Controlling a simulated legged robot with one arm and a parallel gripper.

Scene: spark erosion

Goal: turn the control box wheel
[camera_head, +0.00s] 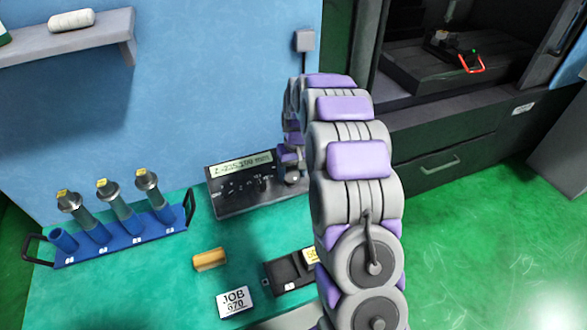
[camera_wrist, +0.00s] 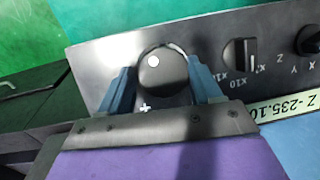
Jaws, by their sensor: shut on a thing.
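The control box (camera_head: 225,197) is a dark panel with a lit display, standing against the blue wall in the head view. Its panel (camera_wrist: 210,45) also shows in the wrist view. The round black wheel (camera_wrist: 163,75) has a white dot near its upper left and a plus mark beside it. My gripper (camera_wrist: 163,85) has one blue-grey finger on each side of the wheel and is shut on it. In the head view my arm reaches to the box's right end, and the fingers are mostly hidden there.
Smaller knobs (camera_wrist: 240,54) sit right of the wheel. A blue rack (camera_head: 125,238) with several tool holders stands left. A machine (camera_head: 430,130) stands right.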

